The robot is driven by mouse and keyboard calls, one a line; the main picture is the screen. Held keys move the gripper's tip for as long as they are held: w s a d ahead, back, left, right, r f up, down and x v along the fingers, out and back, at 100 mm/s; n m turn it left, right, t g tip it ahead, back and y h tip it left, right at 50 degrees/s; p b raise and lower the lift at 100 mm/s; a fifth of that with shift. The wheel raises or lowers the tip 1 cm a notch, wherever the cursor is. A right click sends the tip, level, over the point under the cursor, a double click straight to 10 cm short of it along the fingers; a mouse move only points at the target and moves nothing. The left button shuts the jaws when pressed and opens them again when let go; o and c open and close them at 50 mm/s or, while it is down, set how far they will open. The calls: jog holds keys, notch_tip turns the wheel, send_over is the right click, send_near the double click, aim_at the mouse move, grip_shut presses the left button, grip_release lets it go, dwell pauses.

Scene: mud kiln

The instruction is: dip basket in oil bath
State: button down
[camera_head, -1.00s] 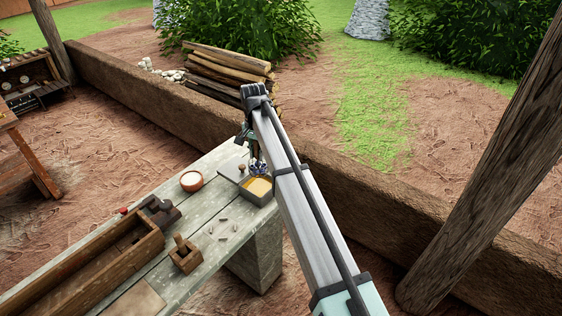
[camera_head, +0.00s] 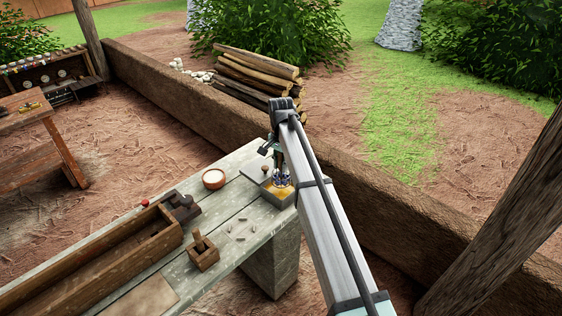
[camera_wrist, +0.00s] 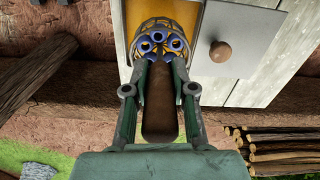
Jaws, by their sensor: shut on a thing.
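My gripper (camera_wrist: 160,75) is shut on the brown handle of the wire basket (camera_wrist: 160,28). The basket holds several blue ring-shaped pieces. It is at the yellow oil bath (camera_wrist: 192,13), with oil showing around its rim in the wrist view; how deep it sits I cannot tell. In the head view, the basket (camera_head: 282,180) overlaps the oil in the grey box-shaped bath (camera_head: 282,201) at the bench's far end. My gripper there is small and partly hidden by my arm.
A metal lid with a wooden knob (camera_wrist: 220,52) lies beside the oil. A low mud wall (camera_head: 420,235) runs behind.

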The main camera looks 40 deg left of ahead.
aim_at(281, 176)
jog(key=shift+f+b, duration=0.8)
jog(key=shift+f, duration=2.4)
jog(key=shift+r, duration=0.1)
